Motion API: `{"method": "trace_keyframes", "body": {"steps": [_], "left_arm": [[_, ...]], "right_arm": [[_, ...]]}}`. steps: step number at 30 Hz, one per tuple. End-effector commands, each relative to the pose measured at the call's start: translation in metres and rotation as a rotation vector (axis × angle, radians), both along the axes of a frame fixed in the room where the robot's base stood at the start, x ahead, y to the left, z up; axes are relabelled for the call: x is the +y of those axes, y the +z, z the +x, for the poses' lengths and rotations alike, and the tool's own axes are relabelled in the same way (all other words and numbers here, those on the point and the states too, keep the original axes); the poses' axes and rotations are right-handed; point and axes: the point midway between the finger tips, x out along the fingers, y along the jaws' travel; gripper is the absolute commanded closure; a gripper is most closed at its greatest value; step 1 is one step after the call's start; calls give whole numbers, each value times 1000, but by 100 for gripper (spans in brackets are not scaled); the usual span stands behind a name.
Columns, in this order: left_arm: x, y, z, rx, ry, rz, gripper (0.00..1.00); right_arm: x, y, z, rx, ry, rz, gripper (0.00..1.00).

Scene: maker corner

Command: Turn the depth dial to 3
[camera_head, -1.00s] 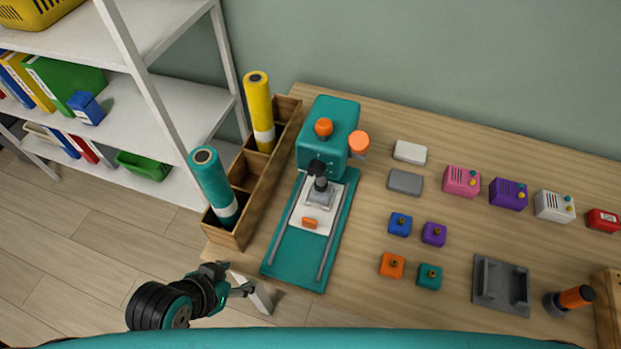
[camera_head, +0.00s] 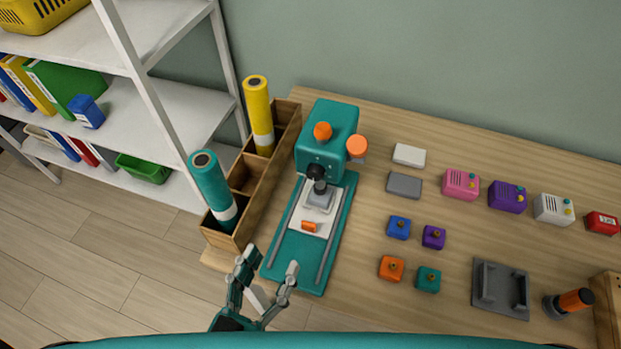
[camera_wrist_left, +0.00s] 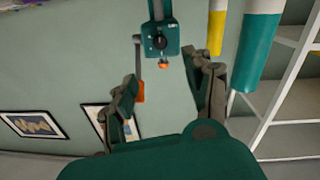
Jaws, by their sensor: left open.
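The teal press (camera_head: 328,140) stands at the back of the table's left part. Its black depth dial (camera_head: 316,171) is on its front face. It also shows in the left wrist view (camera_wrist_left: 160,42), with small marks around it too small to read, so I cannot tell its setting. My left gripper (camera_head: 267,270) is open and empty at the table's front edge, in front of the press and apart from the dial. In the left wrist view, its fingers (camera_wrist_left: 168,78) spread on either side below the press face. My right gripper is not in view.
An orange lever knob (camera_head: 357,146) sticks out at the press's right. A wooden rack (camera_head: 240,236) with teal and yellow rolls stands close on the left. A white plate with an orange piece (camera_head: 309,226) lies on the press bed. Several small boxes and blocks lie to the right.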

Motion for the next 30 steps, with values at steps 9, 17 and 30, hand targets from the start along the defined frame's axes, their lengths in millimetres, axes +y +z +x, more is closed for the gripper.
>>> {"method": "trace_keyframes", "body": {"steps": [9, 17, 30], "left_arm": [[-20, 7, 56, -6, 7, -7, 48], [-42, 6, 108, -4, 3, -6, 48], [-61, 1, 157, -1, 0, -2, 48]], "right_arm": [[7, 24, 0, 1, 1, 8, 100], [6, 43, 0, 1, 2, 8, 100], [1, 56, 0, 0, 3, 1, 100]]}}
